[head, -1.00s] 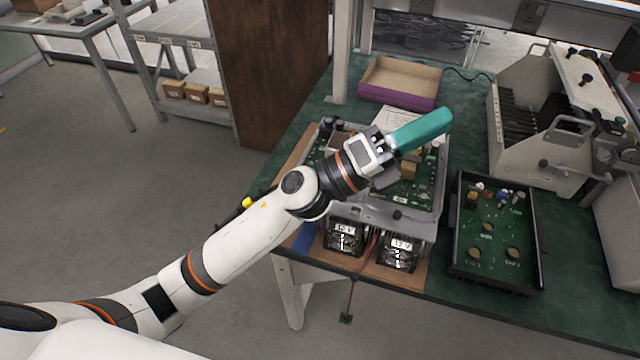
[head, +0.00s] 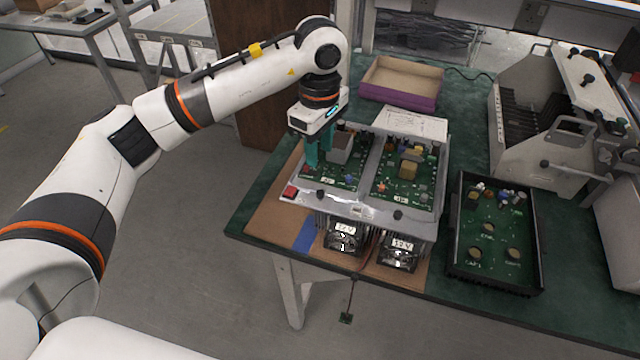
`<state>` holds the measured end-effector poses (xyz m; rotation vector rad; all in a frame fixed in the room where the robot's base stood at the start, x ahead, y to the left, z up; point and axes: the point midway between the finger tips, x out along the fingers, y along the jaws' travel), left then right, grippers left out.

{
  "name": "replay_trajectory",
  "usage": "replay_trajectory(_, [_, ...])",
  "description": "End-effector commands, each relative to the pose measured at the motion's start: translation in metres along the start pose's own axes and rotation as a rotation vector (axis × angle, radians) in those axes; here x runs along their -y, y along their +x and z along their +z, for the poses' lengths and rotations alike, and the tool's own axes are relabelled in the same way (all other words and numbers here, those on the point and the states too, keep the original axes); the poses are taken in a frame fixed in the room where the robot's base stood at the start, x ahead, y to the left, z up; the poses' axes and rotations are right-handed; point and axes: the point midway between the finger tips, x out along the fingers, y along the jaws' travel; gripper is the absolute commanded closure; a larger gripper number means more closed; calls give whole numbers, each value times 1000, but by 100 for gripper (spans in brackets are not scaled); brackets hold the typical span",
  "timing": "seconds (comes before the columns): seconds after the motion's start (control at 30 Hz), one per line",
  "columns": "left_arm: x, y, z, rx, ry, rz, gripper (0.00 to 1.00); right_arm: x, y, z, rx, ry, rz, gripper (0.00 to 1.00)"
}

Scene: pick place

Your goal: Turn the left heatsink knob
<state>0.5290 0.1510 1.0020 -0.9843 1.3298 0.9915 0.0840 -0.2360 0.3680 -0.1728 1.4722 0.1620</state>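The open grey chassis (head: 358,212) holds two green circuit boards on the workbench. A small black knob (head: 398,215) shows on the front ledge above the right unit. My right gripper is not in view.
A red switch (head: 290,192) is at the chassis's left front corner. A black tray (head: 485,262) with components stands to the right.

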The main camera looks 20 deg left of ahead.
Motion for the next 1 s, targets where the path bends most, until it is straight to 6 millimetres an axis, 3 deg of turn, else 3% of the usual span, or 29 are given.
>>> replay_trajectory(0.5, [-1, 94, -2, -6, 0, 3, 62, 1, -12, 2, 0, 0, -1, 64])
replay_trajectory(0.7, [-1, 109, -3, -6, 2, 1, 62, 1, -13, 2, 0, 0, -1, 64])
replay_trajectory(1.0, [0, 111, -3, -6, 1, 0, 64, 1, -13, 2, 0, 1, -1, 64])
